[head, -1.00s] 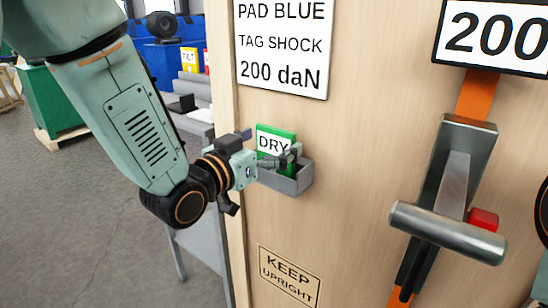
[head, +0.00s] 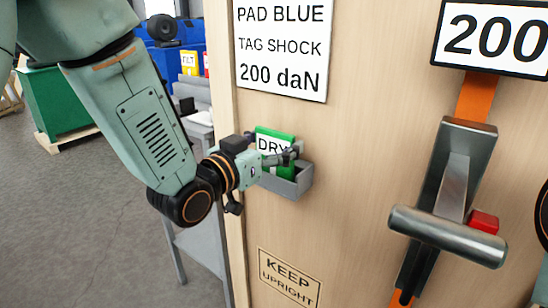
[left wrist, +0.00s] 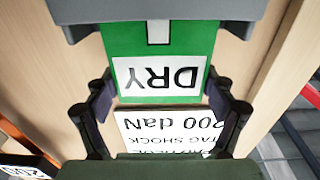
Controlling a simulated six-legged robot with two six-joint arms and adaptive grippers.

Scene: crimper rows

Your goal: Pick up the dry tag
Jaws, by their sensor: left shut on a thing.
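The dry tag (head: 273,143) is a green plate with a white DRY label, standing in a small grey holder (head: 290,184) on the wooden panel. My left gripper (head: 284,158) is shut on the tag, its fingers at the tag's side edges. In the left wrist view the tag (left wrist: 160,50) appears upside down between the two fingers of the left gripper (left wrist: 160,103), with the grey holder (left wrist: 240,14) at the top of the picture. The tag's lower part is hidden inside the holder. My right gripper is not in view.
A sign reading PAD BLUE TAG SHOCK 200 daN (head: 281,45) is above the holder. A metal lever clamp (head: 450,225) on an orange strap is to the right. A KEEP UPRIGHT label (head: 289,277) is below. A grey bench (head: 200,245) stands behind the panel at left.

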